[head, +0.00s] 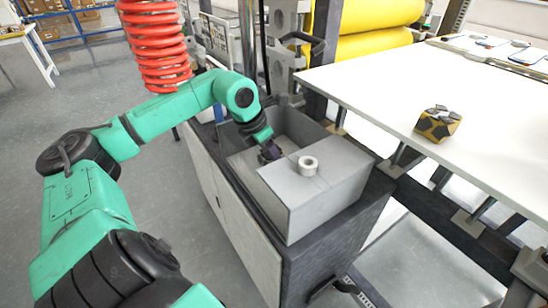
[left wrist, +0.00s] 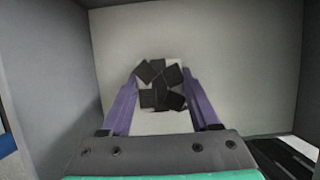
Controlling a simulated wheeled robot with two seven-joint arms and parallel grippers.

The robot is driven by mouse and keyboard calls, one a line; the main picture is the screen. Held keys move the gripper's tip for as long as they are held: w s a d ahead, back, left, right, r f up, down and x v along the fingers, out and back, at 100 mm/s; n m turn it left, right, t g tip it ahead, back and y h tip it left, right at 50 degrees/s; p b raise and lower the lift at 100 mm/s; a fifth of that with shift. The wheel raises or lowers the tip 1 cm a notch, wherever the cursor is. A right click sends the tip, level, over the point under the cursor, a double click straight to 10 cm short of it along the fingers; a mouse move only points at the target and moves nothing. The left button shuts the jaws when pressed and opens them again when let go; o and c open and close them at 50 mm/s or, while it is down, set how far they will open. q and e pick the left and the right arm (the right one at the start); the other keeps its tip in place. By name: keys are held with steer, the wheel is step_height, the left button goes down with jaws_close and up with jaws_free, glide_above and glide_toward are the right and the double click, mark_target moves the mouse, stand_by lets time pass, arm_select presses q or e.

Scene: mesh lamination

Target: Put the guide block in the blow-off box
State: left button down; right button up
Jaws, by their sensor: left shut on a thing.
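The blow-off box (head: 318,208) is a grey box on a dark-topped cabinet, open in its rear left part. My left gripper (head: 270,153) reaches down inside that opening. In the left wrist view my left gripper (left wrist: 160,95) has its two purple fingers closed on the sides of the guide block (left wrist: 160,84), a pale block with black patches on top. Grey walls surround it, with the pale box floor (left wrist: 225,65) behind it. I cannot tell whether the block touches the floor. In the head view the block is hidden by the gripper and box. My right gripper is out of view.
A white ring (head: 308,164) sits on the flat grey top of the box's near part. A yellow block with black patches (head: 437,123) lies on the white table (head: 385,85) at right. A red coiled hose (head: 155,45) hangs above my left arm.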

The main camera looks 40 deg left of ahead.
mark_target(266, 154)
arm_select(q)
steer(key=shift+w+d+r, duration=0.15)
steer(key=shift+w+r, duration=0.05)
steer(key=shift+w, duration=0.15)
steer(key=shift+f, duration=0.35)
steer(key=shift+c, duration=0.6)
jaws_free()
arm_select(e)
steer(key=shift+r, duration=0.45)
arm_select(q)
steer(key=shift+r, duration=0.15)
steer(key=b+v, duration=0.3)
steer(key=v, duration=0.2)
steer(key=shift+s, duration=0.1)
steer(key=v, duration=0.7)
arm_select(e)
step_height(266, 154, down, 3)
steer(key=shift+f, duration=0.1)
